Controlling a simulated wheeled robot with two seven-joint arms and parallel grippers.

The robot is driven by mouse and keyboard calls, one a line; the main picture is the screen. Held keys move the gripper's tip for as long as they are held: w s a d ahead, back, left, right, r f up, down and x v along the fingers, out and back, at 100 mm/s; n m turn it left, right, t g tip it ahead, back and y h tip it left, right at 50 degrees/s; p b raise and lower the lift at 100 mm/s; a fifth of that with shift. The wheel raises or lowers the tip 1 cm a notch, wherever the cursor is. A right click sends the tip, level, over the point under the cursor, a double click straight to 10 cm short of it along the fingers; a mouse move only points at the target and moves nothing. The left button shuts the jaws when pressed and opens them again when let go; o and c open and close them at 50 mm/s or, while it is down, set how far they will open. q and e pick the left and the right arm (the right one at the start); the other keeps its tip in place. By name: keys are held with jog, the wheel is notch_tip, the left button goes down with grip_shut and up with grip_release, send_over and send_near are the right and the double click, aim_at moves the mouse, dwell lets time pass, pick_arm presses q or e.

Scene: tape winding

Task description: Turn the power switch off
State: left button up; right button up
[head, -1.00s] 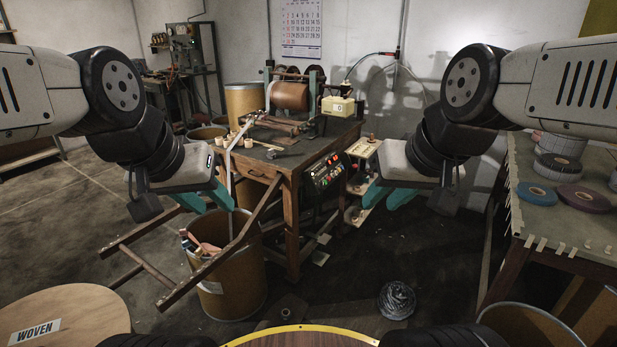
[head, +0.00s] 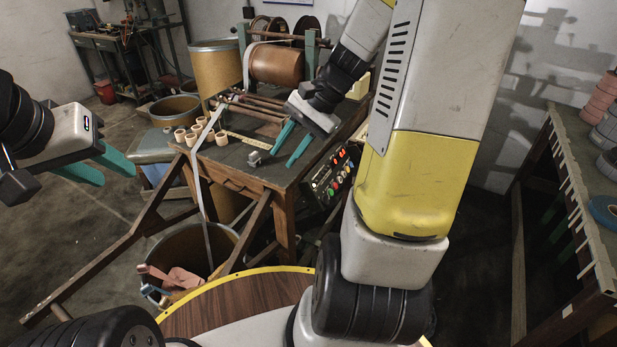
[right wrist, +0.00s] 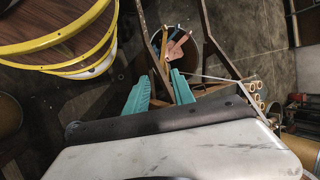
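The control panel (head: 333,177), with lit red displays and several coloured buttons, is on the front right side of the wooden machine table. I cannot single out the power switch on it. My right gripper (head: 290,152) is above the table's front edge, up and left of the panel and apart from it. Its teal fingers are spread and empty; they also show in the right wrist view (right wrist: 161,80), where the panel is not in view. My left gripper (head: 116,178) is at the far left, open and empty, well away from the panel. My right arm passes close to the panel's right side.
The wooden table (head: 240,172) holds the winding machine with a brown roll (head: 276,65) and several small cores (head: 190,135). A bin (head: 190,248) with scraps stands below, a white strip running down to it. A side table (head: 575,170) with tape rolls is at right.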

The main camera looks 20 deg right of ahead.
jog(key=w+d+f+m+y, duration=0.3)
jog(key=w+f+m, duration=0.1)
jog(key=w+f, duration=0.15)
jog(key=m+t+h, duration=0.3)
jog(key=m+t, duration=1.2)
jog(key=m, duration=1)
send_near(327, 200)
jog(key=x, duration=0.7)
jog(key=shift+w+f+t, duration=0.2)
jog(key=shift+w+t, duration=0.05)
jog(key=shift+t, duration=0.05)
jog(key=shift+d, duration=0.15)
jog(key=shift+c, duration=0.4)
grip_shut()
